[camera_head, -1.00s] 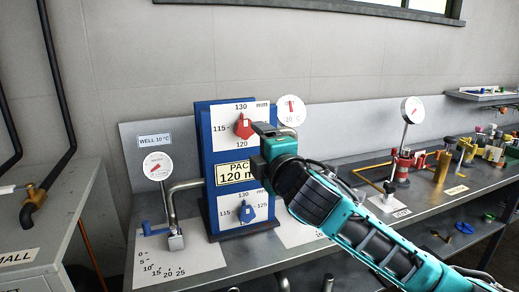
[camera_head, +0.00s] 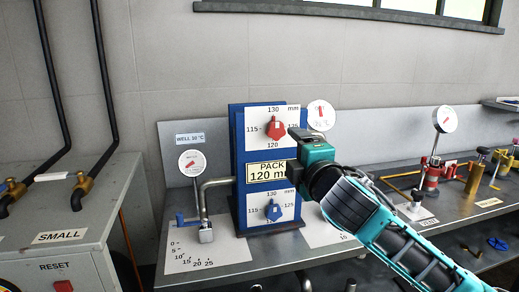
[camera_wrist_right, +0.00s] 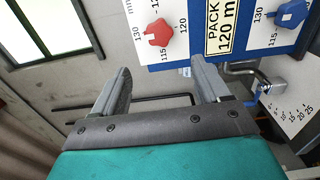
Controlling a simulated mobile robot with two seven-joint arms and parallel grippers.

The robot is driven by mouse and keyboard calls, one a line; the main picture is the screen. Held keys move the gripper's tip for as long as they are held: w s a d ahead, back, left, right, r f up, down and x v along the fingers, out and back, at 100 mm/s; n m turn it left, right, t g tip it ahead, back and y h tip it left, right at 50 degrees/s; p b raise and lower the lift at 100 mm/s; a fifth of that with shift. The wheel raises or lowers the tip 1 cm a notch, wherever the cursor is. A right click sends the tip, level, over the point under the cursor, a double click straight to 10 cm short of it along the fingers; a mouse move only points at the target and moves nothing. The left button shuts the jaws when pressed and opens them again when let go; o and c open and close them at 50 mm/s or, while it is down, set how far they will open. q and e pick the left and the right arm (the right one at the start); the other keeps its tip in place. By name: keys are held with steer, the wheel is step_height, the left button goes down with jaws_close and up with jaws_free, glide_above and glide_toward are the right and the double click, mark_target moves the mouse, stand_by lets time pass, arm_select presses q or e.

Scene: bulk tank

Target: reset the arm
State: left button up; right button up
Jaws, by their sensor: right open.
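My right gripper (camera_head: 296,150) is in front of the right edge of the blue panel (camera_head: 238,185). In the right wrist view its two fingers (camera_wrist_right: 160,85) stand wide apart with nothing between them. The panel carries a red knob (camera_head: 275,127) on its upper dial and a blue knob (camera_head: 273,211) on its lower dial. Both knobs also show in the right wrist view, the red one (camera_wrist_right: 158,33) and the blue one (camera_wrist_right: 292,13), apart from the fingers. A yellow "PACK 120 mm" label (camera_head: 267,172) sits between the dials. My left gripper is not in view.
A round gauge (camera_head: 192,163) and a bent pipe with a blue lever (camera_head: 187,220) stand left of the panel. Another gauge (camera_head: 321,115) is behind my gripper. A grey cabinet marked SMALL (camera_head: 60,236) stands at the left. Fittings crowd the right of the bench.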

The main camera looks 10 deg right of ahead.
steer(key=s+a+f+m+g+y, duration=0.15)
steer(key=s+f+m, duration=0.25)
steer(key=f, duration=0.9)
steer(key=s+a+f+m+g+y, duration=0.1)
steer(key=s+a+f+m+g, duration=0.25)
steer(key=f, duration=0.85)
steer(key=s+d+f+m+g, duration=0.1)
steer(key=s+f+m, duration=0.3)
steer(key=s+f, duration=0.4)
steer(key=s+d+f+m+g+h, duration=0.1)
steer(key=s+d+f+m, duration=0.2)
steer(key=s+f, duration=0.5)
steer(key=s+m, duration=0.1)
steer(key=s, duration=0.2)
steer(key=shift+s+m, duration=0.15)
steer(key=shift+m, duration=0.2)
steer(key=shift+f+h, duration=0.1)
steer(key=shift+h, duration=0.15)
